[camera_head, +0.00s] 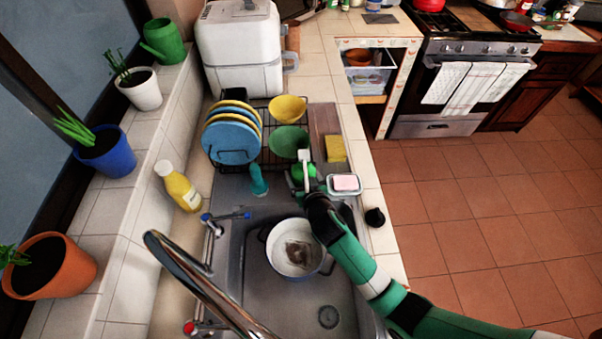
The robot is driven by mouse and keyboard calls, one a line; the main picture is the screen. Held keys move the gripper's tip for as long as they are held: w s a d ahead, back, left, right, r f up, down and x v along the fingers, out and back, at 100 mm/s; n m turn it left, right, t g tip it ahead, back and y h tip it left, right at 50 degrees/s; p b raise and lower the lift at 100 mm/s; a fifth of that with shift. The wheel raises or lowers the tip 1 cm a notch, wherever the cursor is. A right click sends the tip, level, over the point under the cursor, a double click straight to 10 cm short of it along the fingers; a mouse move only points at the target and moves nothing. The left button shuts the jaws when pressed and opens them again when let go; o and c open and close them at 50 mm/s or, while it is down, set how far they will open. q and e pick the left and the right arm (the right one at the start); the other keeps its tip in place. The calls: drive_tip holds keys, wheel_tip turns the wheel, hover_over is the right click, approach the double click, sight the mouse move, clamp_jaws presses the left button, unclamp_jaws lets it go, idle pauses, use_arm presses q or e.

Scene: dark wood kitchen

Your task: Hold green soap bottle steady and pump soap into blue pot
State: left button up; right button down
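A green soap bottle with a white pump head (299,172) stands at the far edge of the sink, beside the soap dish. My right arm comes in from the lower right, and its dark gripper (311,196) is right at the near side of the bottle. The fingers are mostly hidden by the wrist, so I cannot tell if they are closed on the bottle. A pot with a pale inside and a bluish rim (284,262) sits in the sink, left of my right forearm, with a brown patch at its bottom. My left gripper is not in view.
A chrome faucet (205,285) crosses the lower left of the sink. A dish rack with plates (231,140) and bowls is behind. A pink soap (345,183) sits at right.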

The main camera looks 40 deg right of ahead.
unclamp_jaws()
drive_tip(key=shift+s+r, duration=0.1)
drive_tip(key=v, duration=0.7)
drive_tip(key=shift+s+a, duration=0.1)
drive_tip(key=shift+s, duration=0.05)
drive_tip(key=shift+r, duration=0.1)
